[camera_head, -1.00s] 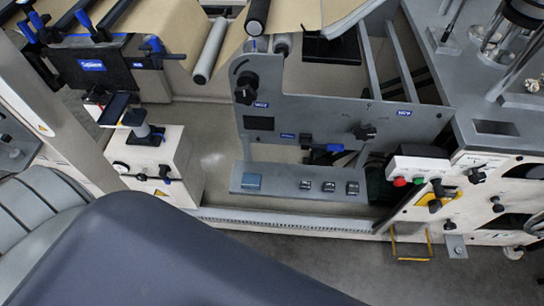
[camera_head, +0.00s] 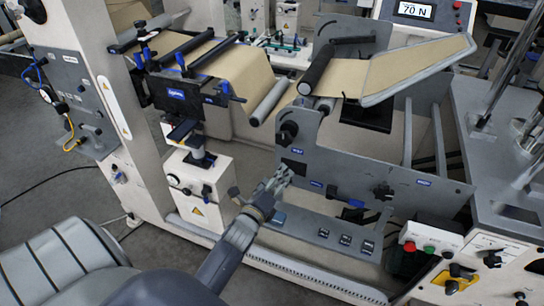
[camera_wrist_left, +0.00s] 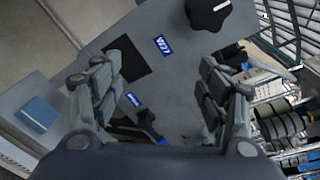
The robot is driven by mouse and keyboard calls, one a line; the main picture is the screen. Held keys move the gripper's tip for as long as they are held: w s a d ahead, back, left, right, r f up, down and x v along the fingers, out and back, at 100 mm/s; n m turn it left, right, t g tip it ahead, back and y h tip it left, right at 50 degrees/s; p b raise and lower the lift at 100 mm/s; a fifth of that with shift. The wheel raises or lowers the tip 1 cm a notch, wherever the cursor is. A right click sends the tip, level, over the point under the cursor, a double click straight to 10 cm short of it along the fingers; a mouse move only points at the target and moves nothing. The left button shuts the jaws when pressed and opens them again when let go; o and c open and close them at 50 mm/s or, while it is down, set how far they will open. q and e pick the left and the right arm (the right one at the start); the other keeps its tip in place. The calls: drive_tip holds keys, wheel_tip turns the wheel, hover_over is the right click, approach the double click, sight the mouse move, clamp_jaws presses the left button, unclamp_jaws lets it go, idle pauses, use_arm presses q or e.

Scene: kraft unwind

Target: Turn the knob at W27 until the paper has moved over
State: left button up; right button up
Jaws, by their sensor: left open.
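The black knob (camera_head: 287,132) is on the upper left of a grey upright plate (camera_head: 340,165), beside a blue label. In the left wrist view the knob (camera_wrist_left: 208,12) shows a white mark, is partly cut off by the top edge, and the label (camera_wrist_left: 163,45) reads W27. My left gripper (camera_head: 282,176) is open and empty in front of the plate, below the knob and apart from it. Its two fingers (camera_wrist_left: 158,95) frame the plate. Brown paper (camera_head: 250,75) runs over rollers behind, with more on a sloping frame (camera_head: 415,68). My right gripper is out of view.
A second black knob (camera_head: 383,192) is on the plate's right. A red and green button box (camera_head: 430,238) stands right. A white cabinet (camera_head: 195,180) is left of my gripper.

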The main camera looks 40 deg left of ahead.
use_arm(q)
drive_tip(key=m+t+y, duration=0.1)
drive_tip(key=m, duration=0.1)
approach(283, 141)
drive_tip(key=shift+t, duration=0.3)
drive_tip(key=b+x, duration=0.1)
drive_tip(key=x, duration=0.4)
drive_tip(key=b+x, duration=0.2)
drive_tip(key=x, duration=0.2)
drive_tip(key=shift+w+a+f, duration=0.15)
drive_tip(key=shift+w+f, duration=0.05)
drive_tip(key=shift+w, duration=0.15)
drive_tip(key=shift+w+a, duration=0.1)
drive_tip(key=shift+w, duration=0.5)
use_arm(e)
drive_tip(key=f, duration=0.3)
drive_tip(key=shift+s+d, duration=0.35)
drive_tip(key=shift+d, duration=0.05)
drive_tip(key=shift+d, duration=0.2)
